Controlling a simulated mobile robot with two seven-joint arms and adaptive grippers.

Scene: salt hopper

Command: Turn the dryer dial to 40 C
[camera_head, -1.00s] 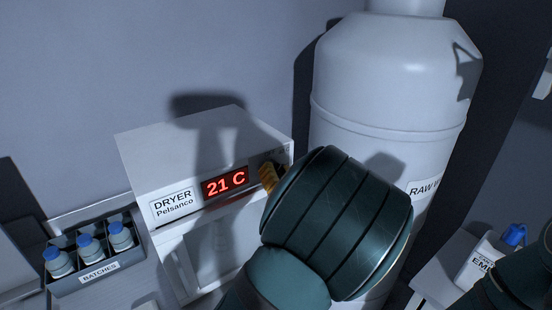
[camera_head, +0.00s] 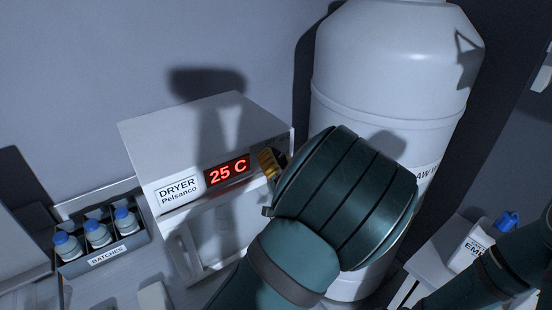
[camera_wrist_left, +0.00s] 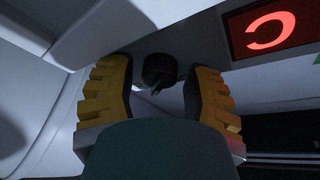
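The dryer (camera_head: 200,128) is a white box whose red display (camera_head: 228,171) reads 25 C. Its dark round dial (camera_wrist_left: 158,70) shows in the left wrist view, between the two yellow fingers of my left gripper (camera_wrist_left: 160,80). In the head view, my left gripper (camera_head: 271,163) is at the right end of the dryer front, and my wrist hides most of the dial. My right gripper is not in view; only part of that arm shows at lower right.
A large white vessel (camera_head: 385,90) stands close to the right of the dryer. A rack labelled BATCHES (camera_head: 108,257) holds blue-capped bottles at lower left. A white container with a blue cap (camera_head: 507,221) stands at lower right, near my right arm.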

